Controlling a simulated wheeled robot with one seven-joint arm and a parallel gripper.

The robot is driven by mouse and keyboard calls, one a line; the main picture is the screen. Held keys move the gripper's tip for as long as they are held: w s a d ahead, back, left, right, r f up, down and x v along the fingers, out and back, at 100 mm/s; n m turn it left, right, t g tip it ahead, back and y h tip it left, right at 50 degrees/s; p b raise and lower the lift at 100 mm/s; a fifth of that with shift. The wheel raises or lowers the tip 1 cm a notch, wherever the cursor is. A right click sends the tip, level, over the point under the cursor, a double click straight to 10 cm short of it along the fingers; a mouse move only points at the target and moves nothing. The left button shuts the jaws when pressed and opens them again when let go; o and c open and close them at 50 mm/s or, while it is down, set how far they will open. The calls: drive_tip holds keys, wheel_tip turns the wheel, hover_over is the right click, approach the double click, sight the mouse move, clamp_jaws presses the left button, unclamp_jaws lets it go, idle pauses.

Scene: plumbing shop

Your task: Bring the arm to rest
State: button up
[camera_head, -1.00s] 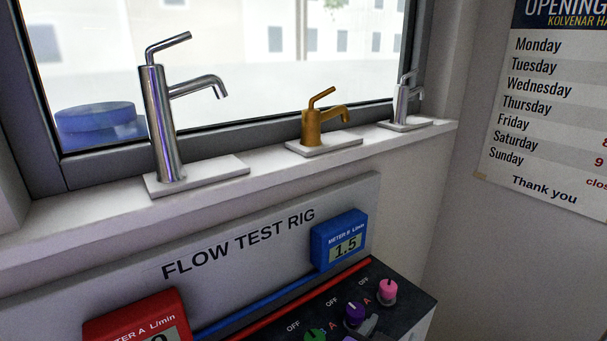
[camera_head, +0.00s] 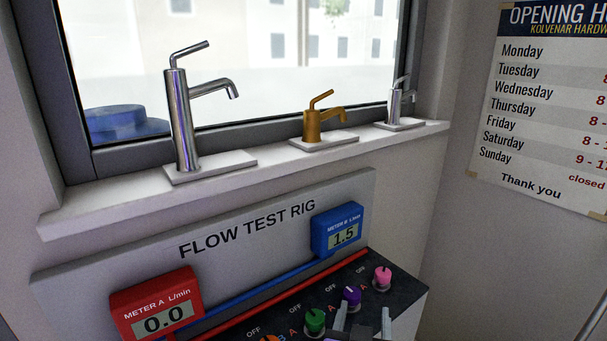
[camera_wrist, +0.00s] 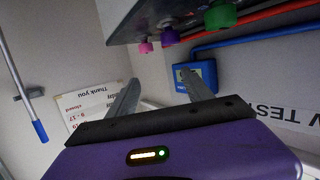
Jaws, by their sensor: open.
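My gripper (camera_head: 363,313) shows at the bottom edge of the head view, with its two grey fingertips apart in front of the flow test rig's valve panel. In the wrist view my gripper (camera_wrist: 161,73) is open, with nothing between its fingers. The green knob (camera_head: 315,320), purple knob (camera_head: 351,296) and pink knob (camera_head: 383,277) are on the dark panel close by. The same knobs show upside down at the top of the wrist view, apart from the fingers. Most of my arm is out of the head view.
The red meter A (camera_head: 157,303) reads 0.0 and the blue meter B (camera_head: 337,229) reads 1.5. Taps stand on the windowsill (camera_head: 110,208) above the rig. An opening-hours poster (camera_head: 545,110) hangs on the right wall. A blue-handled tool (camera_wrist: 40,131) shows at left in the wrist view.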

drive_tip(key=s+a+f+n+t+y, duration=0.1)
drive_tip(key=s+f+n+y, duration=0.15)
drive_tip(key=s, duration=0.35)
drive_tip(key=s+a+f+n+t+y, duration=0.1)
drive_tip(key=s+n+y, duration=0.25)
drive_tip(key=s, duration=0.25)
drive_tip(key=s+d+m, duration=0.1)
drive_tip(key=s+d, duration=0.2)
drive_tip(key=s, duration=0.6)
drive_tip(key=s+d+f+m+g+h, duration=0.1)
drive_tip(key=s+d, duration=0.3)
drive_tip(key=s, duration=0.5)
drive_tip(key=s+d+f+m, duration=0.1)
drive_tip(key=s+d, duration=0.3)
drive_tip(key=s, duration=0.6)
drive_tip(key=shift+f+g+h, duration=0.15)
drive_tip(key=shift+g+h, duration=0.25)
